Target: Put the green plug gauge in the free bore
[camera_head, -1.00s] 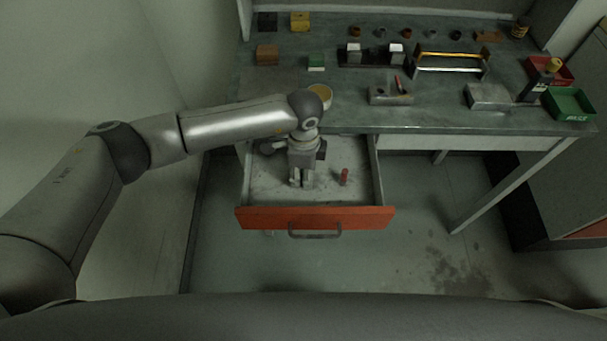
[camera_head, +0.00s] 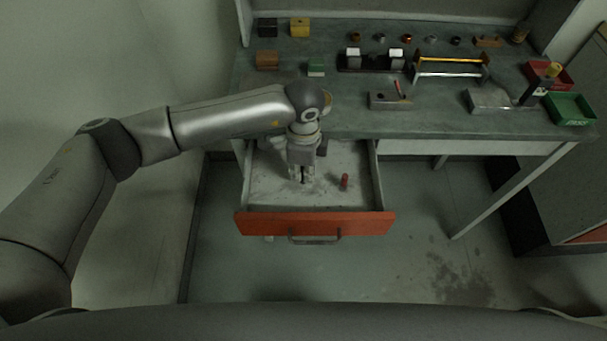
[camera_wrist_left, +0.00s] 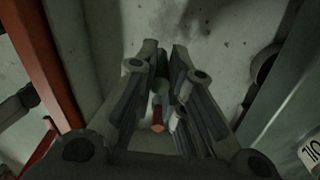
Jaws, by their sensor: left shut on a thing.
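My left gripper (camera_head: 303,177) points down into the open drawer (camera_head: 262,196), its fingers shut on a small piece. In the left wrist view a dull green part (camera_wrist_left: 160,86) with a reddish end (camera_wrist_left: 158,117) shows between the fingers (camera_wrist_left: 160,75); this looks like the green plug gauge, mostly hidden. In the head view only a dark tip shows there. A small red piece (camera_head: 344,181) stands in the drawer to the right of the gripper. On the bench, a grey block (camera_head: 391,101) has a red piece sticking up and a dark hole beside it, possibly the free bore. My right gripper is not in view.
The drawer's orange front (camera_head: 315,223) and side walls surround the gripper. The bench (camera_head: 350,122) overhangs behind. It holds a rack with white-topped blocks (camera_head: 371,62), a bar stand (camera_head: 449,75), a grey fixture (camera_head: 490,101), and red (camera_head: 558,78) and green bins (camera_head: 570,110).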

